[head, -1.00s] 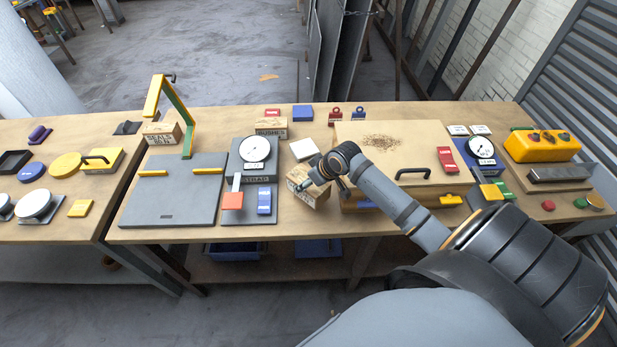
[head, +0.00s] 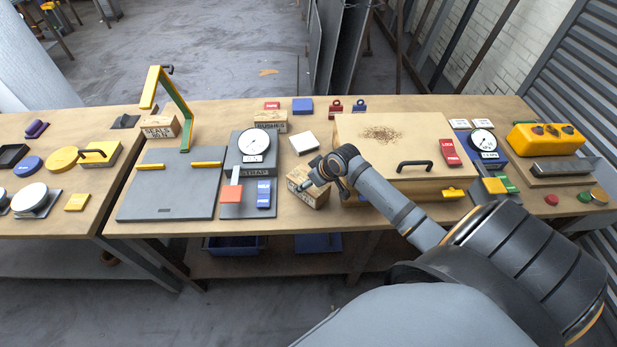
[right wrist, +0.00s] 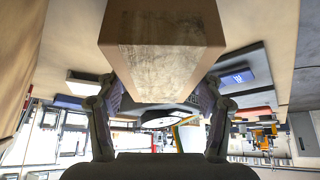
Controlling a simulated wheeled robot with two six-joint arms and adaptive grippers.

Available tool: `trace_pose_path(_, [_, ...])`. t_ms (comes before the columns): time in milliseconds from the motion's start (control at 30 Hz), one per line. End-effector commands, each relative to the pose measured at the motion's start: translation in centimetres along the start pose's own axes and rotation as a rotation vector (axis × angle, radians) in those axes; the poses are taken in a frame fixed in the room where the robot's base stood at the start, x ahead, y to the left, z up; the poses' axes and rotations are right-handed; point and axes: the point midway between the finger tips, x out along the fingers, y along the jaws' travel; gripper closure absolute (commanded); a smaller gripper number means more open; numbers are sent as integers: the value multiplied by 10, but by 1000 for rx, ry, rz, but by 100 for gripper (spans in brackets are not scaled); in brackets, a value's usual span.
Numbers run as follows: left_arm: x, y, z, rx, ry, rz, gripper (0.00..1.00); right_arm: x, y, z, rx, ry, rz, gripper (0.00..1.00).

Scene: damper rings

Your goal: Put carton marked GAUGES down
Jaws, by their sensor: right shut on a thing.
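The carton (head: 306,190) is a small tan box with dark print on its front. The print is too small and covered to read in the head view. My right gripper (head: 326,178) is shut on it, with the carton at the front of the bench, just left of a large wooden case. My left gripper is not in view.
The wooden case (head: 385,170) stands right beside the carton. A grey plate with a dial gauge (head: 255,142) lies to the left. A white block (head: 304,143) and another carton (head: 271,121) are behind. Some bare bench (head: 287,218) shows at the front edge.

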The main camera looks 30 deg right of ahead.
Motion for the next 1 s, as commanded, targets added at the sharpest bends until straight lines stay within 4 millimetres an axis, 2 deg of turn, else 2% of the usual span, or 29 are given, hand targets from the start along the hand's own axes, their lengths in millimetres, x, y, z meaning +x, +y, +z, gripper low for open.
trace_pose_path(667, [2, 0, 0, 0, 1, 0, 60, 4, 0, 1, 0, 4, 0, 92])
trace_pose_path(700, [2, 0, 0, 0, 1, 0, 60, 4, 0, 1, 0, 4, 0, 31])
trace_pose_path(900, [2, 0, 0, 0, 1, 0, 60, 4, 0, 1, 0, 3, 0, 6])
trace_pose_path(1000, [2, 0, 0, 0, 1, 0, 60, 4, 0, 2, 0, 2, 0, 6])
